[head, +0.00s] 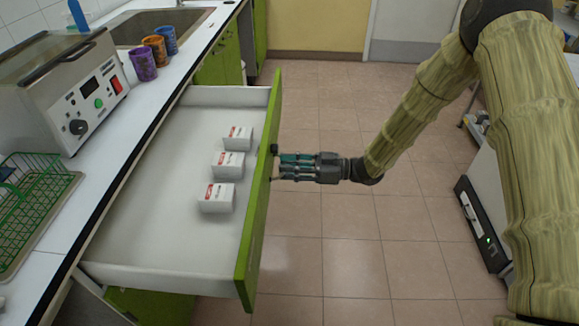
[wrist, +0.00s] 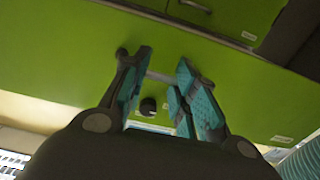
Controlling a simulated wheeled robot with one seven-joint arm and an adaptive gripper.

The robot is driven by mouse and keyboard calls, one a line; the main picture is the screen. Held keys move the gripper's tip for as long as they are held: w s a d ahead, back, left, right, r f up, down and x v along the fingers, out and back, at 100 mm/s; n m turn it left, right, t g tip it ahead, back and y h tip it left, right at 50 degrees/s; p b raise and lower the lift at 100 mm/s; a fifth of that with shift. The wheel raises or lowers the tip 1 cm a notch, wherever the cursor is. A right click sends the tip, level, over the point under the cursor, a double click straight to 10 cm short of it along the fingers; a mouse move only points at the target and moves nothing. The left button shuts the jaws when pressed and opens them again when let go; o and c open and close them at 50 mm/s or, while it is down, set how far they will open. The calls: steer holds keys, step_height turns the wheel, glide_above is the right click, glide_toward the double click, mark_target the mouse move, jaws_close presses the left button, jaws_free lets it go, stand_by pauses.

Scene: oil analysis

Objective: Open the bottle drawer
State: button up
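The green-fronted drawer (head: 257,205) under the counter is pulled far out in the head view. Its white inside holds three small white-and-red boxes (head: 228,163). My gripper (head: 281,167) is at the outer side of the drawer front, at its handle (head: 274,150). In the wrist view the green front (wrist: 245,85) fills much of the picture. There the teal-padded fingers of my gripper (wrist: 158,80) are apart, with part of the grey handle bar (wrist: 162,77) showing across the gap. The fingers partly hide the handle, and their exact contact with it is unclear.
On the counter are a grey machine (head: 85,90), a green wire rack (head: 35,200), several patterned mugs (head: 155,50) and a sink (head: 160,25). The tiled floor (head: 345,240) right of the drawer is clear. A grey-white unit (head: 485,215) stands at the right.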

steer(key=o, duration=0.7)
steer(key=shift+r, duration=0.1)
steer(key=shift+s, duration=0.1)
steer(key=d, duration=1.2)
